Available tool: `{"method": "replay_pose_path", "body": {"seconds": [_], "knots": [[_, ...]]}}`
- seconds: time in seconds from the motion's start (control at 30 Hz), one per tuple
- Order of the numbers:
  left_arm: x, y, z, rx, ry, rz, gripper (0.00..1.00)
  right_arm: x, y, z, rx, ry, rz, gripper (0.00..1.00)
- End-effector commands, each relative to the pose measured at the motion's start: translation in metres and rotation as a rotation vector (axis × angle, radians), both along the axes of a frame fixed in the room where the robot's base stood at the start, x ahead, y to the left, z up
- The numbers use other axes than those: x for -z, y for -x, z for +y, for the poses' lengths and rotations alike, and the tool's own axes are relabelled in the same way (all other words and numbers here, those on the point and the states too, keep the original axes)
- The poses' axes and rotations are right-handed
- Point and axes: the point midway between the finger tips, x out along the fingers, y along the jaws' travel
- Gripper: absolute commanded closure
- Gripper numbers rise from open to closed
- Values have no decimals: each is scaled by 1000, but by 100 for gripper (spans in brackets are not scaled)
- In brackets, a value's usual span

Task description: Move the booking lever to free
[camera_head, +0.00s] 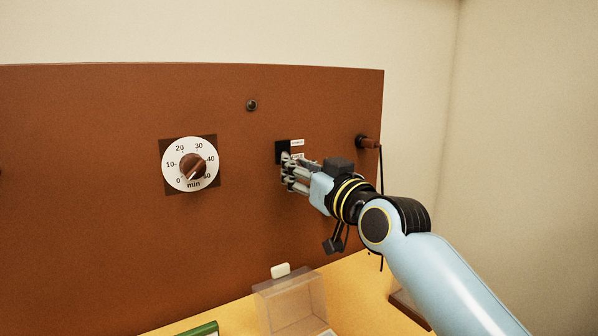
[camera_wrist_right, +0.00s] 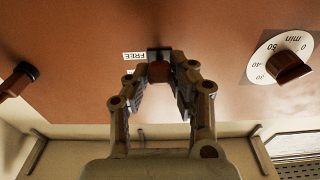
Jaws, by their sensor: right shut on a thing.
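The booking lever (camera_wrist_right: 160,73) is a small reddish-brown piece in front of a black plate (camera_head: 282,150) on the brown panel. My right gripper (camera_head: 288,170) is at the lower part of this plate. In the right wrist view its two fingers (camera_wrist_right: 163,88) are on either side of the lever, shut on it. The fingers hide the lever in the head view. A white label reading FREE (camera_wrist_right: 134,56) is upside down in the wrist view, beside the plate. Two small labels sit right of the plate in the head view, the upper one (camera_head: 297,142) too small to read. My left gripper is not in view.
A white minute dial (camera_head: 172,160) with a brown knob is left of the lever. A round dark fitting (camera_head: 252,105) is above, and a dark peg (camera_head: 366,142) sticks out at the right. A clear box (camera_head: 290,300) stands below on the yellow surface.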

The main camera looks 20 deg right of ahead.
Motion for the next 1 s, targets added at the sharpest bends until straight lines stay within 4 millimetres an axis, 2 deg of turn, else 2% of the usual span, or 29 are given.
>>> {"method": "replay_pose_path", "body": {"seconds": [0.1,0.13,0.3,0.57,0.67,0.77,1.0], "knots": [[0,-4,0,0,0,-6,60,-1,0,0,1,0,-2,100],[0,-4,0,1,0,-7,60,-1,0,0,1,0,-2,77],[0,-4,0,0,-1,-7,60,0,0,0,0,-1,-1,56],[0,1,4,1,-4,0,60,0,1,0,0,-1,0,56],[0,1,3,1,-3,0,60,2,8,-1,1,0,2,56],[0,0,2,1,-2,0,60,3,24,-3,0,0,2,56],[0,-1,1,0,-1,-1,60,8,78,-11,0,4,4,56]]}}
